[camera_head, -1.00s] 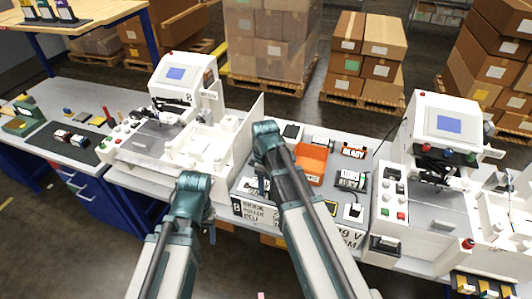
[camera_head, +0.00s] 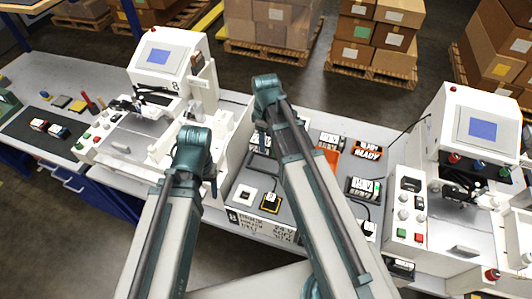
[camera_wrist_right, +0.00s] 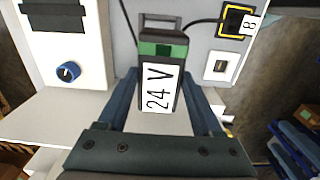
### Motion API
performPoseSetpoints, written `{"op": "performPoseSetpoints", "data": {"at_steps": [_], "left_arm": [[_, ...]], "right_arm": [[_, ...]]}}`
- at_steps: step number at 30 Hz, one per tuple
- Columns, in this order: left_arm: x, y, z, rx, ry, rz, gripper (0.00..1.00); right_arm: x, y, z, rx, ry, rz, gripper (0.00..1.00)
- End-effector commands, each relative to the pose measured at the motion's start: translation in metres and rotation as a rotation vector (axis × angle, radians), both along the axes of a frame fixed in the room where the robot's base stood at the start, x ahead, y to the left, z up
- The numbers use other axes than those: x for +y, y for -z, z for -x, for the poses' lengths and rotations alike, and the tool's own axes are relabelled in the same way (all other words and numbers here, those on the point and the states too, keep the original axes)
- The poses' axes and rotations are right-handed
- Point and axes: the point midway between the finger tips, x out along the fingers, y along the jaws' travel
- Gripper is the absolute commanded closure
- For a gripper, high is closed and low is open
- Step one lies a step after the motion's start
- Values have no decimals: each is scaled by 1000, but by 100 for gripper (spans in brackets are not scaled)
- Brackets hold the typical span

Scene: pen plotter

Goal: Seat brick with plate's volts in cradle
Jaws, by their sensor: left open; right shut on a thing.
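My right gripper (camera_wrist_right: 163,108) is shut on a dark brick (camera_wrist_right: 177,76) with a green band and a white "24 V" label, in the right wrist view. Its fingers lie on both sides of the brick. I cannot tell whether the brick touches a cradle. A white plate (camera_head: 262,228) with an 8 and small black print is on the bench front. My left gripper (camera_head: 213,186) is open and empty; my own arm partly hides it.
A yellow-framed socket (camera_head: 270,202) holds a black plug with a cord, beside a white socket (camera_head: 245,193). White machines (camera_head: 168,62) stand on both sides.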

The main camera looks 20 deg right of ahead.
Motion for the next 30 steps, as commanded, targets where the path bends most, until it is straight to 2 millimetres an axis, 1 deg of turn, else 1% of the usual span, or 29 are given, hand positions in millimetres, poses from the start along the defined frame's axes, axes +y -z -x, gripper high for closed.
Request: {"op": "performPoseSetpoints", "data": {"at_steps": [8,11,13,21,24,28,30], "left_arm": [[0,3,0,0,0,0,38],[0,11,0,0,2,0,38],[0,20,0,0,3,-1,38],[0,60,0,1,12,-2,38],[0,65,0,1,11,-2,38],[0,63,0,1,11,-2,38],[0,66,0,1,11,-2,38]], "right_arm": [[0,3,0,0,0,0,100],[0,11,0,0,0,0,100],[0,20,0,0,0,0,100],[0,60,0,0,0,0,100],[0,65,0,0,0,0,100],[0,63,0,0,0,0,100],[0,66,0,0,0,0,100]]}}
